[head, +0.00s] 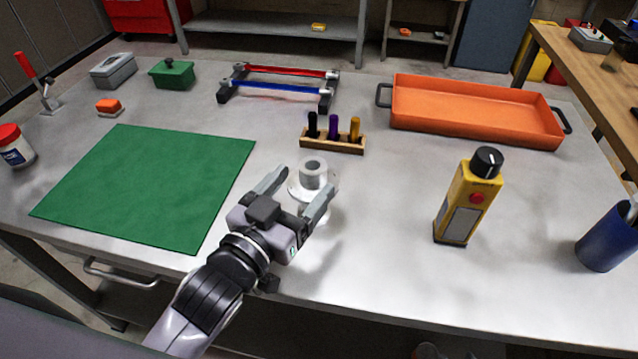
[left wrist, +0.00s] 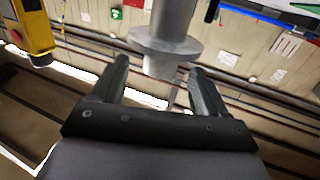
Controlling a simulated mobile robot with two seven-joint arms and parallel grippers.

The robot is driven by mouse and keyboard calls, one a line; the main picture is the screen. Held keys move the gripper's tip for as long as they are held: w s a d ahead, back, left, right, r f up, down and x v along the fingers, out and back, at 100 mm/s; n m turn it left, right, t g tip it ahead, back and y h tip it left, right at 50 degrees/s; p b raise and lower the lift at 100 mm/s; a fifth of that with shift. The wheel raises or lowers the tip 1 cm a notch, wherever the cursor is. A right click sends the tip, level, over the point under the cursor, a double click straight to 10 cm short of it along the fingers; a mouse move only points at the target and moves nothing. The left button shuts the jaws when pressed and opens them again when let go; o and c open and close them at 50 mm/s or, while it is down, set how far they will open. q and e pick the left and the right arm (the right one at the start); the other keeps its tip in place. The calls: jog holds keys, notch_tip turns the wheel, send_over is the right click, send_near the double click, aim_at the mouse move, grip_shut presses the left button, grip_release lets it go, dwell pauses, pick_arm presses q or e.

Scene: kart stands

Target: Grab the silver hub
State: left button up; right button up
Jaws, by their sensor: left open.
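The silver hub (head: 313,172) is a short cylinder with a wide round flange, standing upright on the grey table in the head view. It also shows at the top middle of the left wrist view (left wrist: 168,40). My left gripper (head: 306,182) is open and empty, its two fingers on either side of the hub's flange in the head view. In the left wrist view the fingertips (left wrist: 158,67) reach toward the hub, which lies at the mouth of the gap. I cannot tell whether a finger touches it. My right gripper is not in view.
A wooden holder (head: 332,143) with black, purple and yellow pieces stands just behind the hub. A green mat (head: 150,185) lies left, a yellow control box (head: 467,200) stands right. An orange tray (head: 475,112) is at the back right. The table between hub and control box is clear.

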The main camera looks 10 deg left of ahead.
aim_at(317, 163)
pick_arm(q)
jog(key=x, duration=0.3)
jog(key=p+x, duration=0.1)
jog(key=x, duration=0.1)
jog(key=shift+w+r, duration=0.1)
jog(key=shift+r, duration=0.2)
jog(key=shift+w+d, duration=0.2)
jog(key=shift+w, duration=0.45)
grip_shut()
